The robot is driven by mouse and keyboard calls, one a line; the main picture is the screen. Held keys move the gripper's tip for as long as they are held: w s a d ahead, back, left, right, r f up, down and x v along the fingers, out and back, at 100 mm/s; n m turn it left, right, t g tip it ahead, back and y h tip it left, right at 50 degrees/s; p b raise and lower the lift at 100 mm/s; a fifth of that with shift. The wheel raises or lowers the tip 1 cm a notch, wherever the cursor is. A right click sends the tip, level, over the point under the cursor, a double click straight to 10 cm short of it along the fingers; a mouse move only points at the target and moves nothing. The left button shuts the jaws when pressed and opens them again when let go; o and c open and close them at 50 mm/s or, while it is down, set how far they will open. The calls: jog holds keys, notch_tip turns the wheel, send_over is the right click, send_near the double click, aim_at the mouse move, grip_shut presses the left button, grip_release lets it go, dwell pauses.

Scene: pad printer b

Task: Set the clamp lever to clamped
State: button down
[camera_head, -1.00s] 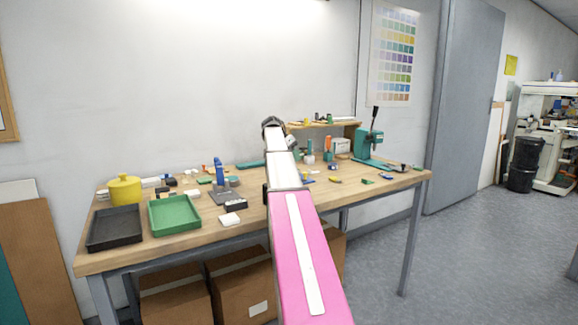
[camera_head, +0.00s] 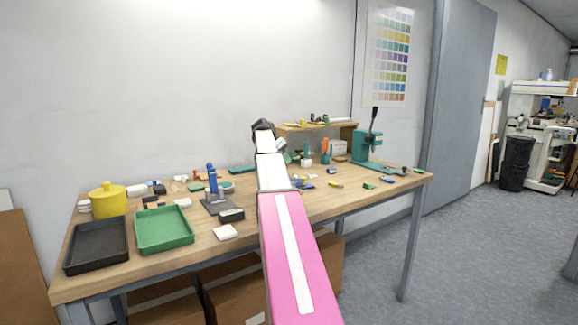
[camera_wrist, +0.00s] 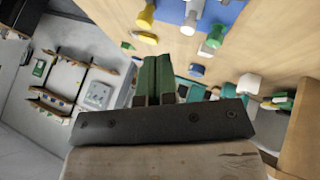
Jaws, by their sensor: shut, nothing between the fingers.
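The teal press (camera_head: 371,148) stands upright at the right end of the table in the head view. Its black lever (camera_head: 374,118) points up and slightly right. A small fixture with a blue upright (camera_head: 212,180) stands on a dark base left of my arm. I cannot tell which of these bears the clamp lever. My gripper (camera_wrist: 154,64) shows its two green fingers side by side, shut and empty, in the wrist view. In the head view my arm reaches over the table between the two devices, and the fingers cannot be made out.
A wooden shelf (camera_head: 312,128) stands at the back of the table. A green tray (camera_head: 164,244), a black tray (camera_head: 96,262) and a yellow pot (camera_head: 108,202) are at the left. Small loose parts lie across the middle.

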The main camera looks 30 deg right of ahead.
jog(key=x, duration=0.8)
jog(key=shift+s+d+f, duration=0.1)
jog(key=shift+d+f, duration=0.1)
